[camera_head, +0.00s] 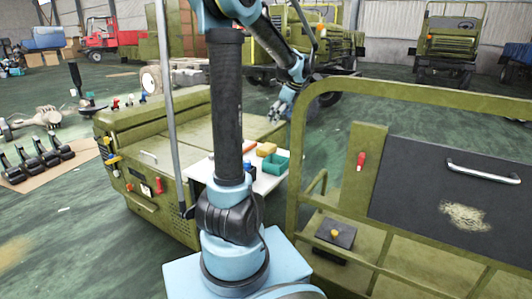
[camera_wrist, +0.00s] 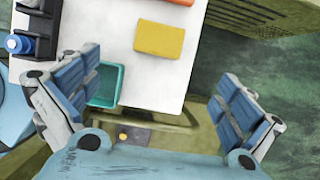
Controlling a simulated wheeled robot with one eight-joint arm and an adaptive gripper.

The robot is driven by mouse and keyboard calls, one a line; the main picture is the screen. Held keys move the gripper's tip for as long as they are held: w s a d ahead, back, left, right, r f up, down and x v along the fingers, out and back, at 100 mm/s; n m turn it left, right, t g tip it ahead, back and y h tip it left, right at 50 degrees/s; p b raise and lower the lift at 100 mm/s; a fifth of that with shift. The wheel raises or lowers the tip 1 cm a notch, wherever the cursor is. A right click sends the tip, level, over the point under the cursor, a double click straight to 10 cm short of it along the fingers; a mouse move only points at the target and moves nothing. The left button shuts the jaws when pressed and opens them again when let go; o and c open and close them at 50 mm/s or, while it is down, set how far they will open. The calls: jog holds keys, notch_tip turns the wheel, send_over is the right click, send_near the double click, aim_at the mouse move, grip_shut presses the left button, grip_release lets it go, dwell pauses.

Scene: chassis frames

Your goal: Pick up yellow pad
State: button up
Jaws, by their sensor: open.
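The yellow pad (camera_wrist: 159,39) lies flat on a white tabletop (camera_wrist: 120,35) in the wrist view, up and between my fingers. In the head view the yellow pad (camera_head: 266,149) is small, on the white board beside the green machine. My gripper (camera_wrist: 158,100) is open and empty, its blue-padded fingers spread wide to either side below the pad. In the head view my gripper (camera_head: 281,108) hangs at the end of the arm, above and beyond the table.
A teal bin (camera_wrist: 106,86) stands on the table near my left finger. An orange object (camera_wrist: 180,1) lies past the pad, and a dark holder with a blue item (camera_wrist: 30,44) is at left. An olive frame (camera_head: 293,180) rises right of the table.

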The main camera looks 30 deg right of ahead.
aim_at(266, 146)
jog(key=x, duration=1.7)
jog(key=shift+w, duration=0.2)
jog(key=c, duration=1)
